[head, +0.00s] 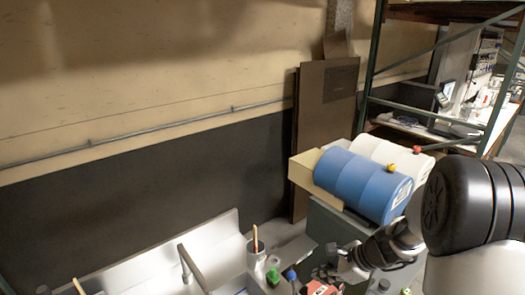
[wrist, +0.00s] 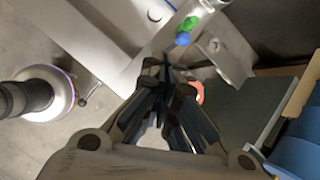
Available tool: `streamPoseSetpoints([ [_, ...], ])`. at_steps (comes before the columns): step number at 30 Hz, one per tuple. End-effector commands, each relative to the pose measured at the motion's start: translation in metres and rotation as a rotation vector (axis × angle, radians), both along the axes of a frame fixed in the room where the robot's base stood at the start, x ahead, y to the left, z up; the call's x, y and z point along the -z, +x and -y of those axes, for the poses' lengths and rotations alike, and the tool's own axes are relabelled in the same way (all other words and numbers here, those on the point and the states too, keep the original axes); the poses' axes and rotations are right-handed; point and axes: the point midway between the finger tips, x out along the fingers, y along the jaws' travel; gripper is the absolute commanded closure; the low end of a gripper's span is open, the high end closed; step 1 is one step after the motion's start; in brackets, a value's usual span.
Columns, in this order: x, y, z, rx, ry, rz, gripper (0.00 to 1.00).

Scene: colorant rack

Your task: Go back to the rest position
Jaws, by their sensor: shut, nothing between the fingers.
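My gripper (wrist: 168,75) shows in the wrist view with its dark fingers closed together and nothing between them. In the head view my gripper (head: 336,270) is low, right of the centre, at the end of my arm, in front of the dark green cabinet. It is close to a small red item (head: 318,287) at the bottom edge; I cannot tell whether they touch.
A blue drum (head: 362,182) and a white drum (head: 396,158) lie on the cabinet. A green-capped bottle (head: 273,276) and a blue-capped bottle (head: 291,275) stand by the metal sink (head: 215,240). A shelf frame (head: 368,80) stands behind.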

Motion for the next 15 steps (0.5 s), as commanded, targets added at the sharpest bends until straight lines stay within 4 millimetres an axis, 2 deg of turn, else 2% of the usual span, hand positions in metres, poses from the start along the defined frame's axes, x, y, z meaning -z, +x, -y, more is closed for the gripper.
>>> streamPoseSetpoints([
  [1, -0.012, -0.009, -0.013, -0.111, -0.05, 0.053, 1.0],
  [6, -0.051, -0.056, -0.047, -0.489, -0.225, 0.195, 1.0],
  [10, -0.069, -0.099, -0.064, -0.765, -0.367, 0.291, 1.0],
  [15, -0.077, -0.159, -0.072, -1.111, -0.57, 0.396, 1.0],
])
